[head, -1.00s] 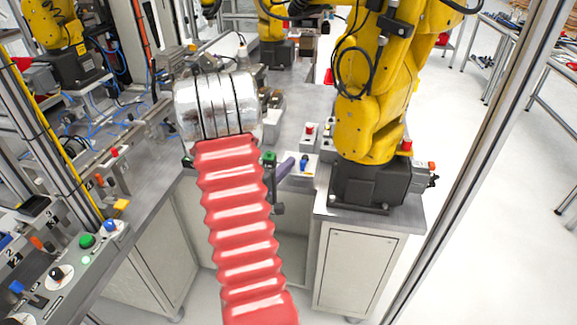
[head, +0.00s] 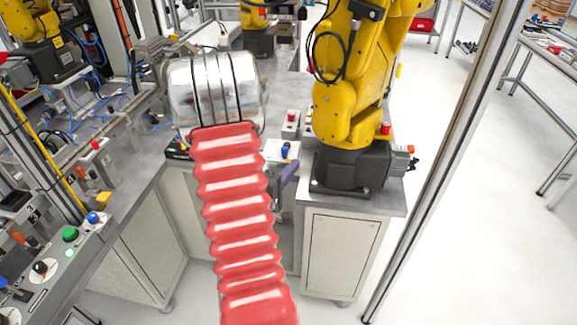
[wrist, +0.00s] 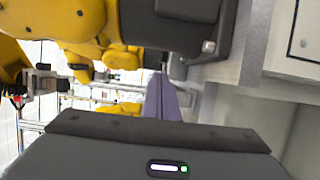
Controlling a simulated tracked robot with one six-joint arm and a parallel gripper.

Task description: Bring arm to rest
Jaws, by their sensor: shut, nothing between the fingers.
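My arm (head: 238,210) runs up the middle of the head view as a red ribbed sleeve, with a silver wrapped section (head: 215,92) at its far end. In the wrist view, the purple fingers of my gripper (wrist: 160,88) lie together and point away beyond the dark housing. They are shut, and nothing shows between them.
A yellow robot arm (head: 345,85) stands on a dark base (head: 350,168) on a grey-topped cabinet (head: 342,245), close right of my gripper. A control panel (head: 50,255) with buttons is at the lower left. A metal post (head: 440,170) rises at the right; open floor lies beyond.

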